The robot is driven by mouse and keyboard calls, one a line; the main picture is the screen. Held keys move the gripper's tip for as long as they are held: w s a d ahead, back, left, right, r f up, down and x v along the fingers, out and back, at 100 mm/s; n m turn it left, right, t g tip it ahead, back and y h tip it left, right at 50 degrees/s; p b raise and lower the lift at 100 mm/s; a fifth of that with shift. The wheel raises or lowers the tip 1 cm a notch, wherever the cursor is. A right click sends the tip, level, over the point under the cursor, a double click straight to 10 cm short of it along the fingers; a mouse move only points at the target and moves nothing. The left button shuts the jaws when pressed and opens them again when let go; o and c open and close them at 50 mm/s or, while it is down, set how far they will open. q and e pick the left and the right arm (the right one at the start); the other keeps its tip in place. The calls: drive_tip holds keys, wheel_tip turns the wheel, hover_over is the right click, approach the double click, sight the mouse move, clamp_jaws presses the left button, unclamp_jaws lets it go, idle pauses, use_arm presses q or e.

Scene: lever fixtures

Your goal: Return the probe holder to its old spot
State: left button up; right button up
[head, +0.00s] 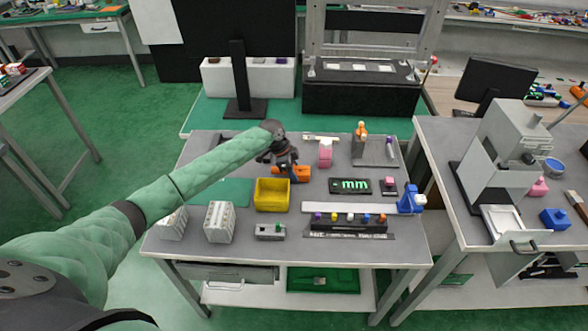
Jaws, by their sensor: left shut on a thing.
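My left gripper (288,168) reaches over the back middle of the grey workbench (335,212), pointing down. It is shut on an orange piece (304,173), low over the bench. The gripper hides part of this piece. It may be the probe holder, but it is too small to tell. I cannot tell whether its underside touches the bench. My right gripper is not in view.
A yellow bin (272,195) stands just in front of the gripper. A pink item (325,153) stands behind it to the right. A dark "mm" display (350,186) lies right. A rack with coloured knobs (347,225) and white blocks (219,222) line the front.

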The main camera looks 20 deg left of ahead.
use_arm(q)
drive_tip(key=shift+f, duration=0.15)
drive_tip(key=o, duration=1.2)
drive_tip(key=shift+c, duration=0.2)
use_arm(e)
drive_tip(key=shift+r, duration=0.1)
use_arm(q)
drive_tip(key=shift+a+r, duration=0.2)
drive_tip(key=shift+r, duration=0.4)
drive_tip(key=b+v, duration=0.3)
drive_tip(key=v, duration=0.8)
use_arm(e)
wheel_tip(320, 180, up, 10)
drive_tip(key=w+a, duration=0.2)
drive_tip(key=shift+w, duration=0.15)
use_arm(q)
drive_tip(key=shift+s, duration=0.1)
